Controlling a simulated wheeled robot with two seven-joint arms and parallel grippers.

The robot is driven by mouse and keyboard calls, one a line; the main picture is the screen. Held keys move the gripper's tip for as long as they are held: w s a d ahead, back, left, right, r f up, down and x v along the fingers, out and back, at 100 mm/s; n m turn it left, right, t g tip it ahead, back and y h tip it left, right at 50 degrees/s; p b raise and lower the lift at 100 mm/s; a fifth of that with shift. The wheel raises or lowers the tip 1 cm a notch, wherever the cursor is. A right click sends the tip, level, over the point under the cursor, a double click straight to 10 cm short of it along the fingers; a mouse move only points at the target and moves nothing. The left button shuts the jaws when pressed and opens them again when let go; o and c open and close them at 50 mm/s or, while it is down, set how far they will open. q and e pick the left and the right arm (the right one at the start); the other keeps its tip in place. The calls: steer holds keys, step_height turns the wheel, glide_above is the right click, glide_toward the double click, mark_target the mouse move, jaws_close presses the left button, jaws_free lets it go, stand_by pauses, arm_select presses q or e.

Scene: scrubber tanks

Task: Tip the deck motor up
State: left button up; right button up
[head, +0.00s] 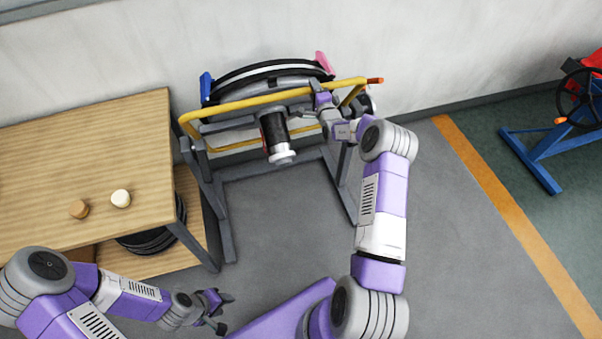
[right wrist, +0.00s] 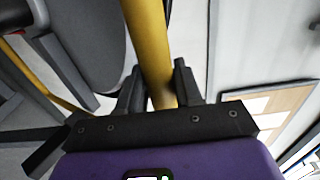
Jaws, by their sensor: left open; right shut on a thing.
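The deck motor (head: 272,132) is a black cylinder with a silver lower end, hanging tilted in the middle of a grey stand (head: 222,215) against the wall. A yellow tube frame (head: 240,103) runs around it. My right gripper (head: 324,98) is at the right part of this frame. In the right wrist view its two dark fingers (right wrist: 158,88) are shut on the yellow tube (right wrist: 149,35), one on each side. My left gripper (head: 226,312) is open and empty, low in the head view, over the floor and away from the stand.
A wooden table (head: 90,150) stands at the left with two small round pieces (head: 121,198) on it and black discs (head: 150,240) on its lower shelf. A blue stand (head: 545,150) is at the far right, beyond an orange floor line (head: 500,208). The floor before the stand is clear.

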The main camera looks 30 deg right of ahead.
steer(key=shift+w+d+r, duration=0.1)
steer(key=shift+w+r, duration=0.2)
steer(key=shift+w, duration=0.2)
steer(key=shift+w+d+r, duration=0.1)
steer(key=shift+w+r, duration=0.15)
steer(key=shift+w, duration=0.2)
steer(key=b+x, duration=0.3)
steer(key=r+b+x, duration=0.1)
steer(key=b+x, duration=0.1)
steer(key=shift+w, duration=0.25)
steer(key=shift+w+d+r+b, duration=0.15)
steer(key=shift+w+b, duration=0.15)
steer(key=shift+w, duration=0.05)
steer(key=shift+w+d+r+b, duration=0.15)
steer(key=shift+w+b, duration=0.15)
steer(key=shift+w, duration=0.05)
